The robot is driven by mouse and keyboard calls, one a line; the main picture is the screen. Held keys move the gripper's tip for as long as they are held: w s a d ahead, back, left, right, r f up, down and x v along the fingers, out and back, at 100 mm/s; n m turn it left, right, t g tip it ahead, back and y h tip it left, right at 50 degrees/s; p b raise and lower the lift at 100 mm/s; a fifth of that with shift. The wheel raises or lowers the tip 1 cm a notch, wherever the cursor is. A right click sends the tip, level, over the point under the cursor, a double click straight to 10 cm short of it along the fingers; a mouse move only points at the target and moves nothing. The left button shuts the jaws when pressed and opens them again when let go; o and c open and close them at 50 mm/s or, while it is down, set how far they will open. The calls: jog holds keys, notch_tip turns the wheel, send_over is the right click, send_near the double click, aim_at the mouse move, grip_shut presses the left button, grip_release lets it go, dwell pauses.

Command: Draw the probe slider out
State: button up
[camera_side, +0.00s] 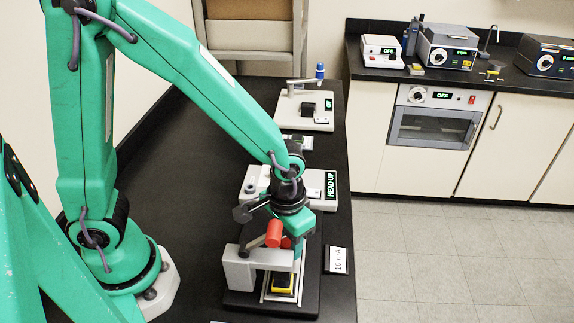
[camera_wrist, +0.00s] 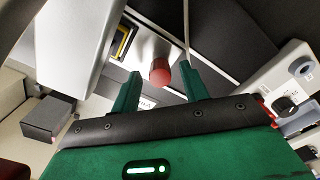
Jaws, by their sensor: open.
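The stylus profiler has a white bridge (camera_side: 240,267) over a dark base (camera_side: 243,301), with a yellow-and-black piece (camera_side: 283,284) on a pale stage under it. In the wrist view a red round knob (camera_wrist: 160,72) shows between my gripper's green fingertips (camera_wrist: 160,72). I take it for the probe slider's knob. The fingers stand apart on either side of it, with a gap to each. In the side view my gripper (camera_side: 291,246) is low over the profiler, and its fingertips are hard to make out. A red cylinder (camera_side: 274,233) shows beside it.
A white instrument with a "HEAD UP" display (camera_side: 330,186) stands just behind the profiler. Another instrument (camera_side: 305,120) with a blue-topped arm is farther back. A "10 mA" card (camera_side: 338,261) lies right of the base. The black bench is clear to the left.

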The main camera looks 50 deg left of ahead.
jog(key=shift+f, duration=0.3)
grip_shut()
jog(key=shift+w+a, duration=4.45)
jog(key=shift+w, duration=0.1)
jog(key=shift+c, duration=1.6)
grip_release()
jog(key=o, duration=0.3)
jog(key=shift+s, duration=0.1)
